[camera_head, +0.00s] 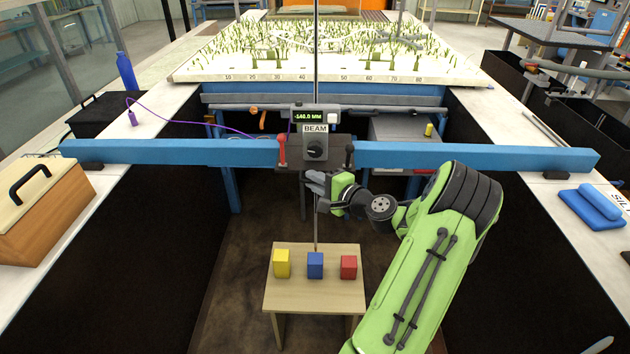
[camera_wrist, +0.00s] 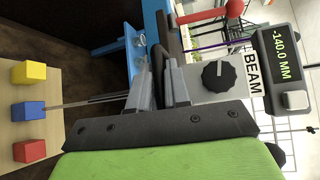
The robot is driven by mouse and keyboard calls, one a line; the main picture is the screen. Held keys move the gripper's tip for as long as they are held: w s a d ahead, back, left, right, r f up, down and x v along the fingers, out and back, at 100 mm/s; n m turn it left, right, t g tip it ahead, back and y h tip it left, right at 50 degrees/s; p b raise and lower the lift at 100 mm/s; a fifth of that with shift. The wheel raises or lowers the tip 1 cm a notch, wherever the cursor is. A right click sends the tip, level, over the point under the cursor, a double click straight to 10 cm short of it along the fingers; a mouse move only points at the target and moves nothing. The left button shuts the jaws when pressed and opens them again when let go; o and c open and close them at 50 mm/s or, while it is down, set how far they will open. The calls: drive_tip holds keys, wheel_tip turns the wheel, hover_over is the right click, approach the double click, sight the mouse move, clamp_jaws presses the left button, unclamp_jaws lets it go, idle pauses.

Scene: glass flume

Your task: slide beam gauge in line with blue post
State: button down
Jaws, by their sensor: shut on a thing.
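The beam gauge (camera_head: 315,147) is a grey carriage on the blue cross beam, with a black dial and a display reading -140.0 MM. It also shows in the wrist view (camera_wrist: 222,80). A thin rod (camera_head: 316,232) hangs below it. In the head view its lower end appears just above the blue post (camera_head: 315,266); in the wrist view the rod also points toward the blue post (camera_wrist: 28,108). My gripper (camera_head: 318,186) is below the carriage, shut on the gauge's lower part; the exact grip is partly hidden. It also shows in the wrist view (camera_wrist: 160,85).
A yellow post (camera_head: 281,264) and a red post (camera_head: 348,267) flank the blue one on a small wooden table (camera_head: 314,297). A red knob (camera_head: 282,150) and a black knob (camera_head: 349,154) flank the dial. The blue beam (camera_head: 470,156) spans both flume walls.

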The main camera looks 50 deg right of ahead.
drive_tip(key=c, duration=1.2)
unclamp_jaws()
drive_tip(key=p+v, duration=0.1)
drive_tip(key=v, duration=1.4)
drive_tip(key=shift+s, duration=0.4)
